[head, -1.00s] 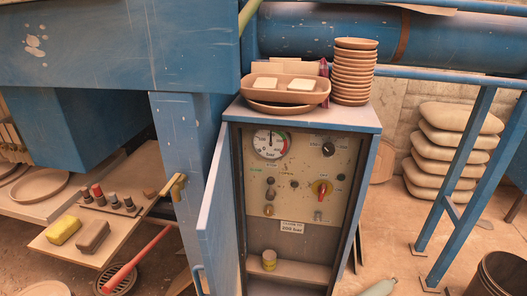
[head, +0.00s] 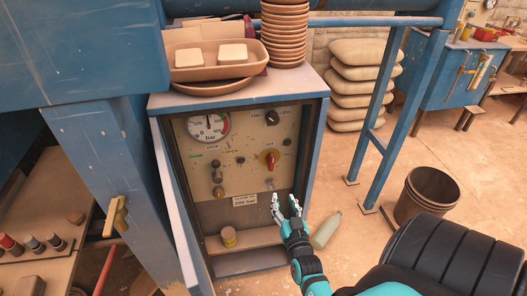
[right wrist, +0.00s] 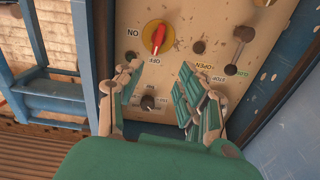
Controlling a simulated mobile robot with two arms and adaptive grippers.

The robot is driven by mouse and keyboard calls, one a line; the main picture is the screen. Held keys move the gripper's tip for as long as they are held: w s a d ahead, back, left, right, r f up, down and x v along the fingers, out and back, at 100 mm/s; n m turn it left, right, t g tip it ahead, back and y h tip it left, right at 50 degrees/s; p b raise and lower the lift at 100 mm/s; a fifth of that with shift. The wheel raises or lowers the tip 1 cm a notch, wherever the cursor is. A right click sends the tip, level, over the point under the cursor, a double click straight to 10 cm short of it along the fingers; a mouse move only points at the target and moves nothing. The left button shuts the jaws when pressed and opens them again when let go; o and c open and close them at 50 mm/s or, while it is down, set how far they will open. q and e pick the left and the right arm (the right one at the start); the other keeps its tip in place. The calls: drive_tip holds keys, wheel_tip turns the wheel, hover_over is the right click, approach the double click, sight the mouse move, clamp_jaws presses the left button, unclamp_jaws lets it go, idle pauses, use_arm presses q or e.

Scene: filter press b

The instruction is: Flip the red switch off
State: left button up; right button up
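The red switch (head: 271,156) is a red rotary knob on the beige control panel (head: 245,140) inside the open blue cabinet. In the right wrist view the red switch (right wrist: 155,38) has lettering to its left and below it; I cannot tell its setting for sure. My right gripper (head: 285,204) is open and empty, below and in front of the panel. In the right wrist view its spread fingers (right wrist: 160,78) lie below the red switch, apart from it, with a black knob (right wrist: 148,102) visible between them. My left gripper is not in view.
The blue cabinet door (head: 178,205) stands open on the left. A gauge (head: 208,125) and small knobs share the panel. Bowls (head: 285,35) are stacked on top. A bottle (head: 327,231) and a bucket (head: 428,193) are on the floor to the right.

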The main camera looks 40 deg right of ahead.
drive_tip(key=b, duration=0.3)
approach(273, 163)
drive_tip(key=b+x, duration=0.5)
drive_tip(key=x, duration=0.4)
drive_tip(key=shift+w+d+f, duration=0.1)
drive_tip(key=shift+w, duration=0.15)
drive_tip(key=shift+w+d+b, duration=0.15)
drive_tip(key=shift+w+b, duration=0.1)
drive_tip(key=shift+b, duration=0.05)
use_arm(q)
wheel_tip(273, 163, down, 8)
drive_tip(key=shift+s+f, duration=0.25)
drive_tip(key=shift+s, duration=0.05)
use_arm(e)
drive_tip(key=shift+c, duration=0.3)
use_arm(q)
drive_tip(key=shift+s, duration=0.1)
use_arm(e)
clamp_jaws()
